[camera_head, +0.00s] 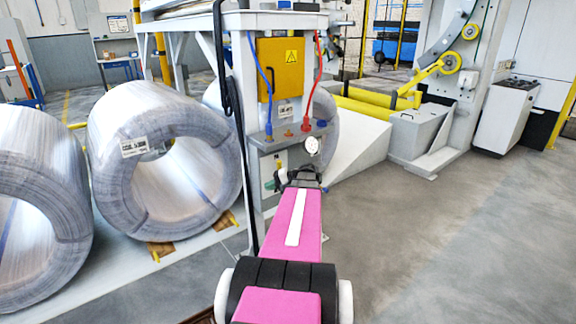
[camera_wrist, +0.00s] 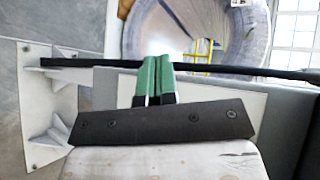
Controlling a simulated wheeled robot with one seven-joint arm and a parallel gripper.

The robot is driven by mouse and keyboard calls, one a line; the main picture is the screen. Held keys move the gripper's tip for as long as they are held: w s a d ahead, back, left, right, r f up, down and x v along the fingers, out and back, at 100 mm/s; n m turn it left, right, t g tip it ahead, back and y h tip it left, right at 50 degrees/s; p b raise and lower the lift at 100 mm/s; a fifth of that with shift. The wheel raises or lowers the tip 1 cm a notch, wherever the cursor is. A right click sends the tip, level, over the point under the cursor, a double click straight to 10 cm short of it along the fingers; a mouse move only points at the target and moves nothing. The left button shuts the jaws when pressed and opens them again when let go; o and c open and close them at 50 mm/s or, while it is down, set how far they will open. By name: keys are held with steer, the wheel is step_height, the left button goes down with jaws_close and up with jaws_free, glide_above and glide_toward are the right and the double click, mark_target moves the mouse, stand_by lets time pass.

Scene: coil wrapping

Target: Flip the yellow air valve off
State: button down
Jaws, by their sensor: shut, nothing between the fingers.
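My gripper (camera_head: 276,180) is at the grey post below the air panel (camera_head: 290,137), partly hidden behind my black wrist. In the wrist view its two green fingers (camera_wrist: 154,62) are pressed together with nothing between them. I cannot clearly make out the yellow air valve in either view. Small parts close to the fingers in the head view are too small to tell apart, and my arm covers some of that area. In the wrist view the fingertips appear in front of a black hose (camera_wrist: 225,69); I cannot tell whether they touch it.
A yellow electrical box (camera_head: 279,68) hangs above the panel, with blue and red hoses running down. A round white gauge (camera_head: 312,145) sits on the panel's right. Large wrapped coils (camera_head: 110,120) stand at the left. The floor (camera_head: 430,240) at the right is clear.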

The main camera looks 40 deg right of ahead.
steer(key=s+d+r+m+t, duration=0.1)
steer(key=s+d+r+t, duration=0.2)
steer(key=d, duration=0.5)
steer(key=s+d+r+t, duration=0.2)
steer(key=s+d+r, duration=0.1)
steer(key=d, duration=0.6)
steer(key=shift+d+r+m+t, duration=0.15)
steer(key=shift+m+t, duration=0.25)
steer(key=x, duration=1)
